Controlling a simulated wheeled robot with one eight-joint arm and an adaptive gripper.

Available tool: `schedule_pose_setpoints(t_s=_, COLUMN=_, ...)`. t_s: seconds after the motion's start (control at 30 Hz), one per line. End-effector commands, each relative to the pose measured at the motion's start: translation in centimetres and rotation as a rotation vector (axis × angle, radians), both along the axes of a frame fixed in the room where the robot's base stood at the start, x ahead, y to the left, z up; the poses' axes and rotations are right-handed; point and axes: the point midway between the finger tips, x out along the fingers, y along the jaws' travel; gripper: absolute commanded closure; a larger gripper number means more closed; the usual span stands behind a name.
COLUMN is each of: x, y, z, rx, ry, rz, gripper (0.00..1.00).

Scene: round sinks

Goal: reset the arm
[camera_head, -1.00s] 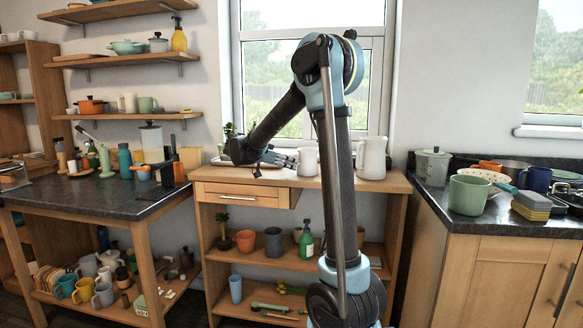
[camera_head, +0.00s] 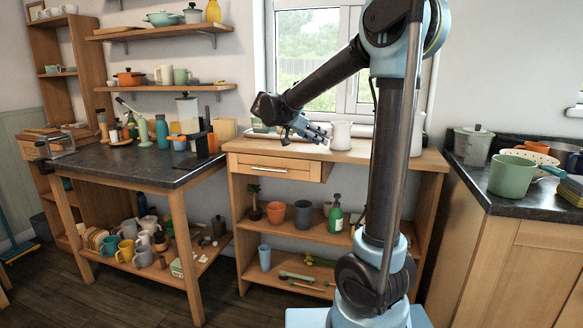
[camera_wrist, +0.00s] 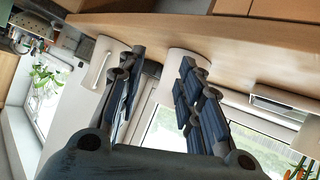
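My gripper (camera_head: 318,132) is at the end of my arm, over the wooden counter by the window, in the head view. In the wrist view its two dark, jointed fingers (camera_wrist: 160,68) stand apart with a gap between them, and nothing is held. A white mug or jug (camera_head: 341,134) stands on the counter just right of the fingertips; I cannot tell whether they touch. A second white jug (camera_head: 418,134) is partly hidden behind my arm. In the wrist view white vessels show behind the fingers, one with a handle (camera_wrist: 97,70).
The wooden counter (camera_head: 262,150) has a drawer and lower shelves with pots and a green bottle (camera_head: 336,213). A dark-topped table (camera_head: 130,165) crowded with bottles stands left. A dark worktop with a green pot (camera_head: 512,176) is at right. Wall shelves hang at upper left.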

Motion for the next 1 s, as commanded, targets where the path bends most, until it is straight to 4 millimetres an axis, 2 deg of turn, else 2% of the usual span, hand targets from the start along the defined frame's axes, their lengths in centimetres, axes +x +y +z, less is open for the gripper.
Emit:
schedule_pose_setpoints(t_s=0.03, x=-1.4, y=-1.6, z=-0.5, rx=0.017, ry=0.048, rz=0.010, gripper=0.67)
schedule_pose_setpoints(t_s=0.2, x=-5.6, y=-5.2, z=-2.6, rx=0.081, ry=0.212, rz=0.075, gripper=0.67)
schedule_pose_setpoints(t_s=0.5, x=-13.7, y=-9.5, z=-7.0, rx=0.213, ry=0.448, rz=0.224, gripper=0.67)
schedule_pose_setpoints(t_s=0.73, x=-19.9, y=-11.0, z=-10.9, rx=0.321, ry=0.575, rz=0.367, gripper=0.67)
schedule_pose_setpoints(t_s=1.0, x=-26.6, y=-10.9, z=-15.8, rx=0.441, ry=0.663, rz=0.561, gripper=0.67)
